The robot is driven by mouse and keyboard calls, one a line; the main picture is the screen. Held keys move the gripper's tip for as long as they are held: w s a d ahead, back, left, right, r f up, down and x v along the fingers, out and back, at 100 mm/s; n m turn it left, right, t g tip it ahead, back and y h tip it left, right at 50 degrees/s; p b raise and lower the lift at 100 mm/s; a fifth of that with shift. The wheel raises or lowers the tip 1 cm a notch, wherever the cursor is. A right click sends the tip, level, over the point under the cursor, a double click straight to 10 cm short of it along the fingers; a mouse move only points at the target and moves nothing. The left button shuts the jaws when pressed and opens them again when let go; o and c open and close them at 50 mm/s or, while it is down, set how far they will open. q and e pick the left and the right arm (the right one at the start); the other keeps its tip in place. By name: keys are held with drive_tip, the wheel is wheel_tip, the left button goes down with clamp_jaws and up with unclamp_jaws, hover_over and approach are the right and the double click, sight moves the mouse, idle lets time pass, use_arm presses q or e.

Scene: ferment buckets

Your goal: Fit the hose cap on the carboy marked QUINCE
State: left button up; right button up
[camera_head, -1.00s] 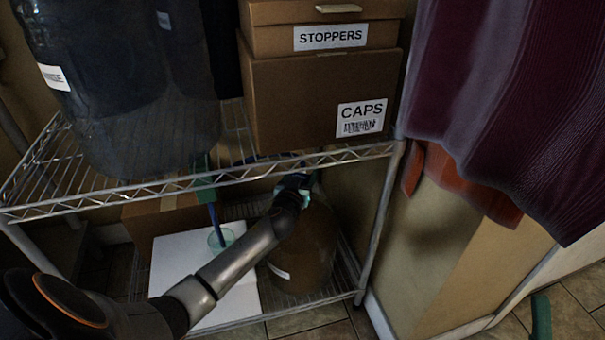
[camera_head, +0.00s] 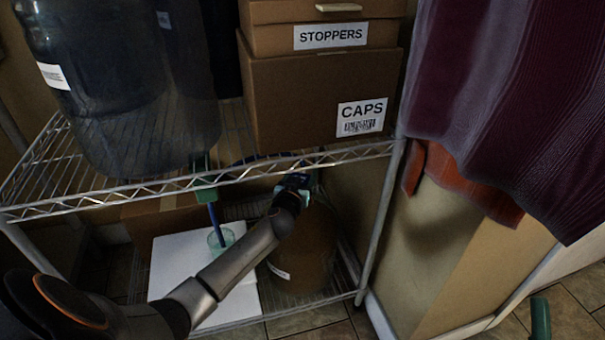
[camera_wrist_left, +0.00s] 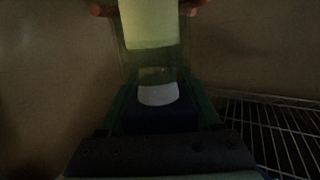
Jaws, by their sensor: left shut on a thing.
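The amber-brown carboy (camera_head: 312,245) stands on the lower wire shelf at the right. A white label (camera_head: 279,272) on it is too small and angled to read. My left gripper (camera_head: 300,186) is at the carboy's top, below the upper shelf. In the left wrist view, my left gripper (camera_wrist_left: 160,103) is shut on a small piece with a white end (camera_wrist_left: 158,94), apparently the hose cap. A pale green translucent cylinder lies beyond it. I cannot tell whether cap and carboy neck touch. A green bar at the head view's lower right may be my right gripper's finger.
A large dark carboy (camera_head: 115,90) with an unreadable label and boxes marked STOPPERS (camera_head: 270,40) and CAPS (camera_head: 290,105) stand on the upper shelf (camera_head: 110,201). A blue tube (camera_head: 213,220) dips into a cup (camera_head: 229,236) below. Maroon cloth (camera_head: 490,100) hangs right.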

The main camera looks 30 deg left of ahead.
use_arm(q)
drive_tip(key=shift+f+b, duration=0.75)
drive_tip(key=shift+b, duration=0.05)
idle(0.7)
drive_tip(key=shift+f, duration=0.1)
idle(1.0)
drive_tip(key=o, duration=1.4)
drive_tip(key=shift+o, duration=0.2)
drive_tip(key=shift+s+d, duration=0.15)
drive_tip(key=shift+s, duration=0.1)
drive_tip(key=p+v, duration=0.4)
drive_tip(key=v, duration=0.8)
